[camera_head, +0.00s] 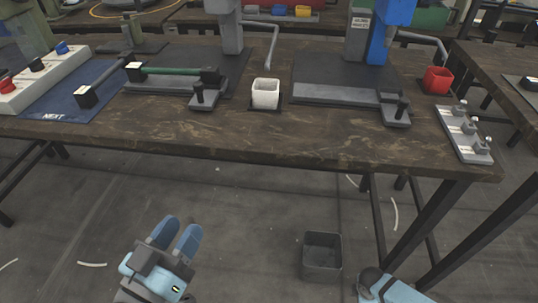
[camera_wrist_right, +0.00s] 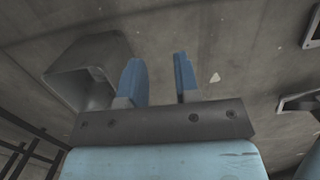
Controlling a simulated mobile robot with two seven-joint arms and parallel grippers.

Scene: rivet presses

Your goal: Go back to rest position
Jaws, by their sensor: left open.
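My left gripper (camera_head: 176,236) is open and empty in the head view, over the floor in front of the workbench (camera_head: 290,138). Its two blue fingers point toward the bench and stand apart. My right arm shows at the bottom right of the head view, but its fingers are out of that picture. In the right wrist view my right gripper (camera_wrist_right: 161,80) is open, with a clear gap between its blue fingers and nothing in it. Bare floor lies behind it.
A grey bin (camera_head: 322,256) stands on the floor between my arms; it also shows in the right wrist view (camera_wrist_right: 85,70). Bench legs stand at right.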

